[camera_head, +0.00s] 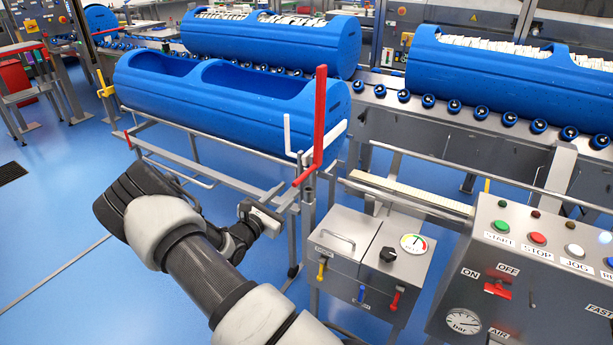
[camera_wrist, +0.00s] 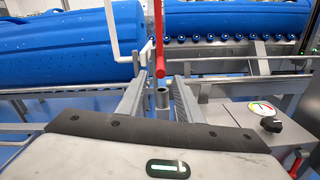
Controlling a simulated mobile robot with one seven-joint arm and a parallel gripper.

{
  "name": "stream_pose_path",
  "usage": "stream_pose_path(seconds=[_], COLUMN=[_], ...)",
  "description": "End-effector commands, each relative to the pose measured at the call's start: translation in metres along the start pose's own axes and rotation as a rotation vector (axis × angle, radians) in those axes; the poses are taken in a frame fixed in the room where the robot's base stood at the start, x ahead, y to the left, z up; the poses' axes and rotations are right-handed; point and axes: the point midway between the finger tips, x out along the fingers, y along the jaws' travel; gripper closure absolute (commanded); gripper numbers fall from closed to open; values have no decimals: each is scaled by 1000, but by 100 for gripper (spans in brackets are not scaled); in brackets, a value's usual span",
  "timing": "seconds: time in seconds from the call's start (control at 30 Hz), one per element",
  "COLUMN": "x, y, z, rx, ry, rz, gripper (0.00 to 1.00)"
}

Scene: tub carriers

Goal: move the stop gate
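The stop gate appears to be the red upright bar (camera_head: 319,115) with a short red arm low on it, at the right end of the near blue tub. It also shows in the wrist view (camera_wrist: 159,40), top centre. Below it stands a grey metal post (camera_wrist: 162,102) with a round top. My gripper (camera_head: 279,197) is beside this post, low and left of the red bar. In the wrist view my gripper (camera_wrist: 159,92) is open, one finger on each side of the post. I see gaps between fingers and post; contact is not clear.
The near blue tub (camera_head: 200,98) lies on a rail frame; a white bent bar (camera_head: 288,137) stands at its right end. A roller conveyor (camera_head: 455,107) runs behind. A valve box (camera_head: 340,250) and control panel (camera_head: 520,250) stand close on the right. Blue floor is open at left.

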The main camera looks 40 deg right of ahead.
Motion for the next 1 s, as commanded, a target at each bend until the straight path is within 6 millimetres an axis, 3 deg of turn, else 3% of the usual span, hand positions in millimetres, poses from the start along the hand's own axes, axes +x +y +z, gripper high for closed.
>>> stream_pose_path(seconds=[0.3, 0.5, 0.7, 1.0], x=[72, 105, 120, 122], y=[-2, -2, -1, -1], z=[-1, -1, 0, 0], rx=[1, 1, 1, 0], ry=[-2, 0, 0, 0], rz=[-4, -3, -2, -2], gripper=[68, 68, 68, 68])
